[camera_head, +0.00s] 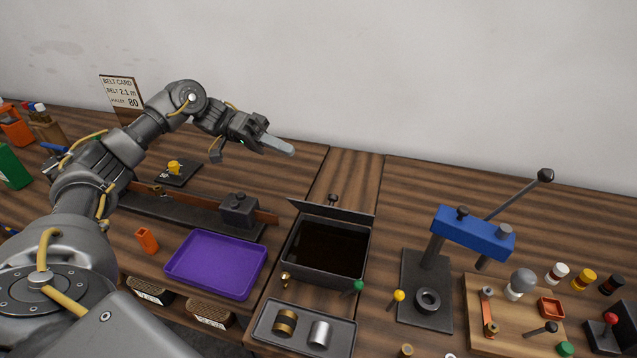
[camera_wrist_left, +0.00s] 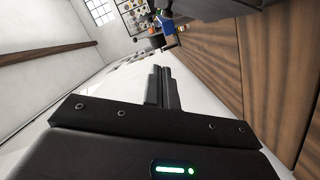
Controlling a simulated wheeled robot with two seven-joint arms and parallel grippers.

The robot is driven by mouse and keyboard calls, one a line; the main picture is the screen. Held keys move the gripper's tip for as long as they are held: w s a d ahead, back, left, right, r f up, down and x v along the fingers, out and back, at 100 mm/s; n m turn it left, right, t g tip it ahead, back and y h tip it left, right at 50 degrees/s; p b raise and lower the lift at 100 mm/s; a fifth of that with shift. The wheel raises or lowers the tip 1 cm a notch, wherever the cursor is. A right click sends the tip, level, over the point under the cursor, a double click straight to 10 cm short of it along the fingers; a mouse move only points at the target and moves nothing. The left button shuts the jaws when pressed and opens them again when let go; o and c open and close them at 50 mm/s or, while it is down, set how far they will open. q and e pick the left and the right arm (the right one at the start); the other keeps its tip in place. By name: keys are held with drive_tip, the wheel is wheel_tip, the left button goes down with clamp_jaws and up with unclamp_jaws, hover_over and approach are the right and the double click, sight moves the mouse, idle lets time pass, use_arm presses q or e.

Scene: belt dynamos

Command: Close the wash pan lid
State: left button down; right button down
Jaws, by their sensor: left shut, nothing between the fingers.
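The wash pan (camera_head: 323,264) is a dark grey rectangular box near the middle of the table, with dark liquid or a dark interior showing. Its lid (camera_head: 332,211) stands raised along the pan's far edge, with a small dark knob behind it. My left gripper (camera_head: 287,149) is up in the air, beyond and to the left of the pan, apart from the lid. Its fingers are together and empty. In the left wrist view the gripper (camera_wrist_left: 163,88) shows its fingers side by side with nothing between them. My right gripper is not in view.
A purple tray (camera_head: 217,264) lies left of the pan. A grey tray (camera_head: 304,330) with two metal cylinders lies in front. A blue-topped press (camera_head: 473,233) with a long lever stands to the right. The table behind the pan is mostly clear up to the wall.

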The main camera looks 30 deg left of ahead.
use_arm(q)
drive_tip(key=d+f+p, duration=0.1)
drive_tip(key=d+p, duration=0.1)
drive_tip(key=d, duration=0.1)
drive_tip(key=s+d+f+p, duration=0.1)
drive_tip(key=d+p, duration=0.1)
drive_tip(key=d, duration=0.2)
drive_tip(key=s+d+f+p, duration=0.1)
drive_tip(key=d, duration=0.3)
drive_tip(key=shift+f+p, duration=0.15)
drive_tip(key=shift+p, duration=0.25)
drive_tip(key=shift+s+d+f, duration=0.1)
